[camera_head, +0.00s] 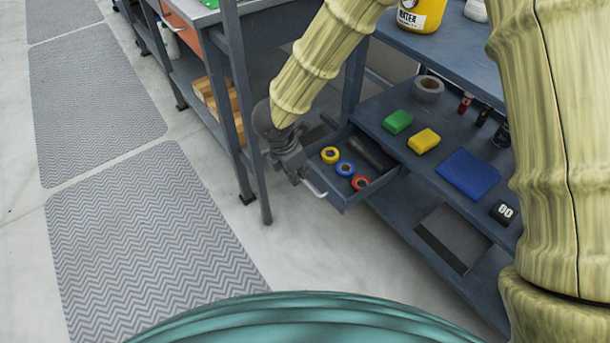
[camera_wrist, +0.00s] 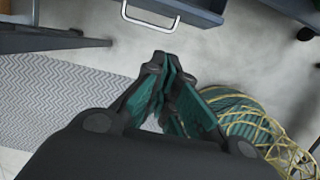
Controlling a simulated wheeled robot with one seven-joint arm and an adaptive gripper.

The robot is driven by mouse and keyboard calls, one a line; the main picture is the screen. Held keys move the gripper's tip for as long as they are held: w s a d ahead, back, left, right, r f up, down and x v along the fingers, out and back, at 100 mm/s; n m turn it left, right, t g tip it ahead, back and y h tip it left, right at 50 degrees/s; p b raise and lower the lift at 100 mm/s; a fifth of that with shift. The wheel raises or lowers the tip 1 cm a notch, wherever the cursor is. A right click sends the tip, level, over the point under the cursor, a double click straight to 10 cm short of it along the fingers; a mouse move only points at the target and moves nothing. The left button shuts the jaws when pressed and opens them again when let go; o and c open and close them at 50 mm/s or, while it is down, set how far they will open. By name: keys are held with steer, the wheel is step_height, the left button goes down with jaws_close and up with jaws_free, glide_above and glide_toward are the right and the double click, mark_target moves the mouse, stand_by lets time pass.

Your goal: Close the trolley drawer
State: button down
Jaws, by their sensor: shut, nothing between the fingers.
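The trolley drawer (camera_head: 344,193) stands pulled out of the blue-grey trolley, below its middle shelf, in the head view. It holds yellow, blue and red tape rolls and a dark tool. Its pale bar handle (camera_head: 314,188) is on the front; the handle also shows at the top of the wrist view (camera_wrist: 150,22). My gripper (camera_head: 302,178) is at the drawer's left front corner, close to the handle in the head view. In the wrist view my gripper (camera_wrist: 162,62) has its fingertips together and empty, apart from the handle.
The trolley's middle shelf (camera_head: 385,143) carries green, yellow and blue items, a tape roll and small bottles. A workbench with dark legs (camera_head: 242,110) stands close on the left. Grey patterned mats (camera_head: 150,240) lie flat on the floor. The floor before the drawer is clear.

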steer(key=b, duration=0.2)
glide_above(316, 193)
steer(key=s+a, duration=0.3)
steer(key=a, duration=0.1)
steer(key=s+a+x, duration=0.1)
steer(key=a+x, duration=0.1)
steer(key=x, duration=0.6)
steer(key=shift+w+d+f+b, duration=0.15)
steer(key=shift+w+d, duration=0.3)
steer(key=shift+d, duration=0.25)
steer(key=shift+w+d+f+b, duration=0.2)
steer(key=shift+w+d, duration=0.25)
steer(key=shift+d, duration=0.3)
steer(key=shift+w+d+f+b, duration=0.15)
steer(key=shift+w+d, duration=0.3)
steer(key=shift+d, duration=0.25)
steer(key=shift+w+d, duration=0.2)
steer(key=shift+d, duration=0.1)
steer(key=w+d+p, duration=0.2)
steer(key=w+d, duration=0.1)
steer(key=d, duration=0.2)
steer(key=w+d+p, duration=0.2)
steer(key=w+d, duration=0.2)
steer(key=d, duration=0.1)
steer(key=w+d+p, duration=0.2)
steer(key=w+d, duration=0.2)
steer(key=d, duration=0.1)
steer(key=shift+w+d, duration=0.1)
steer(key=shift+d, duration=0.15)
steer(key=shift+a, duration=0.1)
